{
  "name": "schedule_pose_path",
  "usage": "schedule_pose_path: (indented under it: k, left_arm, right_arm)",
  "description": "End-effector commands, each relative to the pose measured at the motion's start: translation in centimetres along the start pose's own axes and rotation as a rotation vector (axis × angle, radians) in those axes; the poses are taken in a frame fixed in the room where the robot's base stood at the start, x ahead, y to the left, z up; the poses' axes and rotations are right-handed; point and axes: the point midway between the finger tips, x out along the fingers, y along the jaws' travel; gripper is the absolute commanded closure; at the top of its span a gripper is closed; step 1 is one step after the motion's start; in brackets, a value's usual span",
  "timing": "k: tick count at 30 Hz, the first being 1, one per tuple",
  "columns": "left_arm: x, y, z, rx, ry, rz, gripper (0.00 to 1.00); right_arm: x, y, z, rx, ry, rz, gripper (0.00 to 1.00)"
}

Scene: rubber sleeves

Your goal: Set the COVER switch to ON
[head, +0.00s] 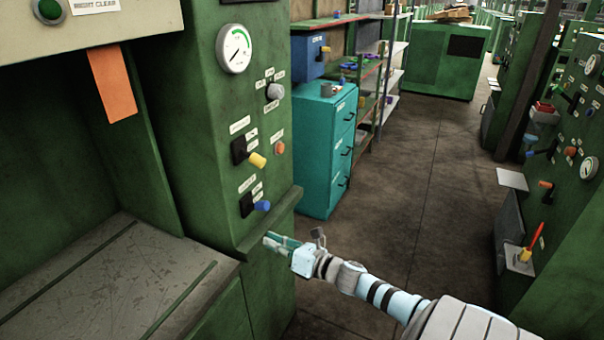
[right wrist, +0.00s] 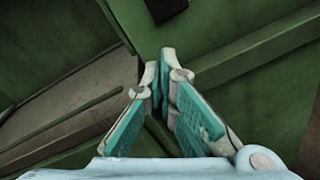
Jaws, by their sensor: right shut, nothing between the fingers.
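A green machine panel (head: 205,120) carries the controls. A yellow-handled lever switch (head: 257,159) on a black base points out to the lower right. Below it a blue-handled lever switch (head: 262,205) also sits on a black base. The small labels are too blurred for me to tell which one is COVER. My right gripper (head: 270,240) is below the blue lever, near the panel's ledge, shut and empty. In the right wrist view its teal fingers (right wrist: 165,75) meet at the tips in front of green metal. My left gripper is not in view.
A grey knob (head: 275,91), an orange button (head: 279,148) and a gauge (head: 234,48) are on the same panel. A scratched metal bed (head: 100,280) lies to the left. A teal cabinet (head: 325,150) stands behind. The aisle floor (head: 420,180) is clear.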

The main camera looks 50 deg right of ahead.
Motion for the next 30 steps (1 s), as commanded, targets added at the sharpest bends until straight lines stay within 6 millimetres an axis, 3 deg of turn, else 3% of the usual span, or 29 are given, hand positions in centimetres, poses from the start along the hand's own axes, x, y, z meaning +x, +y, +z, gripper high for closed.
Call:
schedule_pose_path:
  k: [6,12,30]
  left_arm:
    - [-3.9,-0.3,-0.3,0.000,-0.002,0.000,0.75]
    - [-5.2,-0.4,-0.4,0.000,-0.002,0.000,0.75]
    - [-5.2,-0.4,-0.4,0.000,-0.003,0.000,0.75]
  right_arm:
    - [-5.5,0.5,1.4,0.000,0.005,-0.004,1.00]
    - [-8.4,0.4,1.4,-0.002,0.000,-0.005,1.00]
    - [-8.9,0.3,1.1,-0.002,-0.002,-0.002,1.00]
